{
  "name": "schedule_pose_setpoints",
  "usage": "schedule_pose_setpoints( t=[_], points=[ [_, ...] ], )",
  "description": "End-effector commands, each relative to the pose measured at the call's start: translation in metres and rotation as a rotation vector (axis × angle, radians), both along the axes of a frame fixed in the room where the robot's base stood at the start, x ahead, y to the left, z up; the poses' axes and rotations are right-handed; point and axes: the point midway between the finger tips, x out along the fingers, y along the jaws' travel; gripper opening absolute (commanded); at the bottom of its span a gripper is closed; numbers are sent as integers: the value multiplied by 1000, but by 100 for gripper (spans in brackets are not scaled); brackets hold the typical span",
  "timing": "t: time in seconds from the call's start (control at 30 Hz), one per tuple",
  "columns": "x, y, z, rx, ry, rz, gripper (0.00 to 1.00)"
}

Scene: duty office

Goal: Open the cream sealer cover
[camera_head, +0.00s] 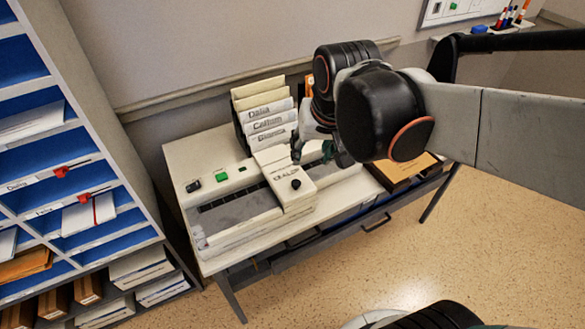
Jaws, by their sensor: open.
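The cream sealer (216,182) lies on the table, with a green button, a black switch and a long dark slot on it. Its cream cover (283,170) is a narrow block across the right part, with lettering and a black knob (295,184) near its front end. The cover looks down on the sealer body. My gripper (322,156) is open, just right of the cover and behind the knob, seen from above. My arm's dark joint hides part of it, so I cannot tell whether a finger touches the cover.
A rack of labelled folders (264,110) stands behind the sealer. A brown tray (408,172) lies to the right on the table (188,150). A shelf unit with blue compartments (100,130) stands close on the left. The floor (400,260) in front is clear.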

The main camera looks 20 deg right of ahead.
Motion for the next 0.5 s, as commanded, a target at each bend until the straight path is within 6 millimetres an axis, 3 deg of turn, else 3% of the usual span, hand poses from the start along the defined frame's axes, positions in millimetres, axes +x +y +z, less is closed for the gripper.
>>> schedule_pose_setpoints(
  t=[0.27, 0.5],
  points=[
    [50, -1, -15, 45, 155, -149, 44],
    [86, -2, -44, 66, 282, -278, 44]
  ],
)
